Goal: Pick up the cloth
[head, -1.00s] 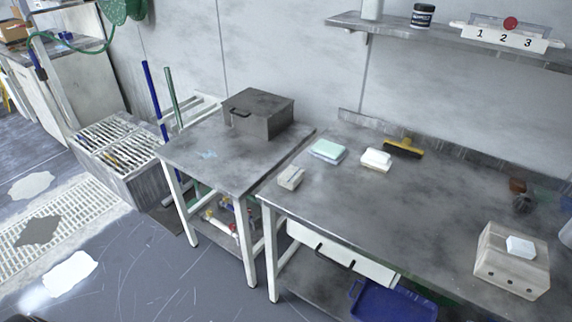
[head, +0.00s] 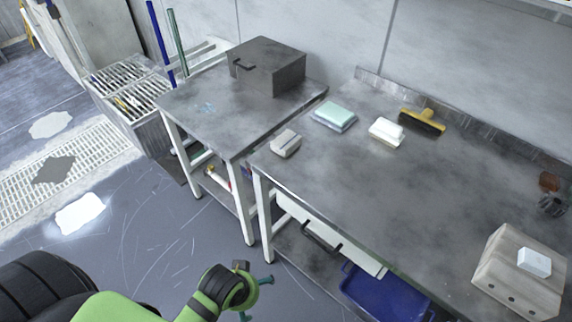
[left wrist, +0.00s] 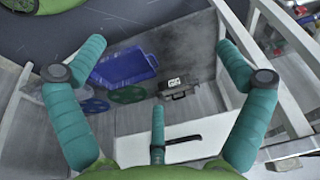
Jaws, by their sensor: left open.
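The cloth looks to be the pale green folded pad (head: 334,116) with a bluish lower edge, lying flat on the grey metal workbench (head: 340,180) near its back left. My left gripper (head: 256,297) is at the bottom of the head view, in front of the bench and well away from the cloth. In the left wrist view its teal fingers (left wrist: 160,78) are spread wide with nothing between them. That view shows the bench's underside area, not the cloth. My right gripper is in neither view.
A dark box (head: 267,66) stands on the left side table. A white drawer (head: 330,237) and blue bin (head: 385,295) are below the bench.

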